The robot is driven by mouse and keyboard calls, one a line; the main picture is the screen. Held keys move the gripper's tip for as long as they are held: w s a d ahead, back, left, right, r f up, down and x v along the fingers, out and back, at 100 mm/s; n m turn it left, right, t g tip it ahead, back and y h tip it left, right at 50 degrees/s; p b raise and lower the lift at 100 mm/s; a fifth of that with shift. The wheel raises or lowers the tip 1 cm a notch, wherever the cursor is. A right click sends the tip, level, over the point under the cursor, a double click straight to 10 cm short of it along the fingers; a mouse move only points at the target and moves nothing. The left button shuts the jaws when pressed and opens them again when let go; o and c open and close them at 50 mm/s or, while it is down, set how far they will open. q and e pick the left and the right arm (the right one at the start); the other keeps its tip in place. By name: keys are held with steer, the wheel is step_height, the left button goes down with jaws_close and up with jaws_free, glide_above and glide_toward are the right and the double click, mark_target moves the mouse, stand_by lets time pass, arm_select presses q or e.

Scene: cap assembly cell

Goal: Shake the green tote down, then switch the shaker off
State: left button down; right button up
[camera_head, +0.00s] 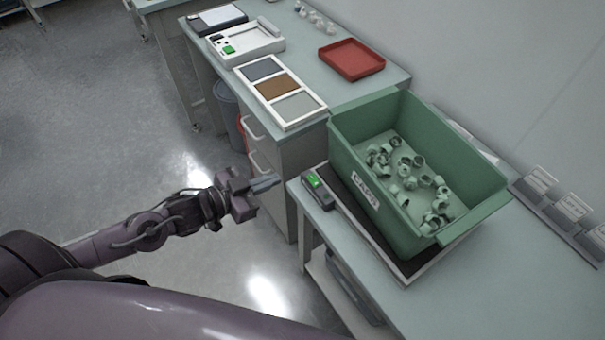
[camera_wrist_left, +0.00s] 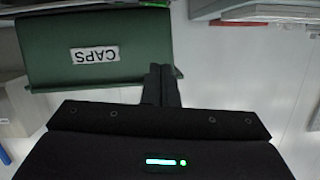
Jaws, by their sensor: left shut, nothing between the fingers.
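The green tote (camera_head: 372,205) labelled CAPS stands on the shaker plate (camera_head: 411,276) on the right-hand bench, with several pale caps lying loose on its floor. The shaker's switch box (camera_head: 319,190) sits at the plate's left corner with a green lit face. My left gripper (camera_head: 274,183) is shut and empty, a short way left of the switch box and apart from it. In the left wrist view the shut fingers (camera_wrist_left: 161,84) show beside the tote's green wall (camera_wrist_left: 140,45), whose label appears upside down. My right gripper is not in view.
A tray with three coloured panels (camera_head: 278,93), a white device with a green button (camera_head: 245,44) and a red tray (camera_head: 351,59) are on the far bench. Small label stands (camera_head: 570,207) line the wall side. Open floor (camera_head: 100,130) lies to the left.

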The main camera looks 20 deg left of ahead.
arm_select(q)
glide_above(314, 180)
steer(key=s+a, duration=0.2)
steer(key=a, duration=0.1)
steer(key=f, duration=0.5)
steer(key=shift+w+d+f+p, duration=0.1)
steer(key=shift+w+d+p, duration=0.2)
steer(key=shift+w, duration=0.1)
steer(key=shift+a+f, duration=0.1)
steer(key=shift+f, duration=0.5)
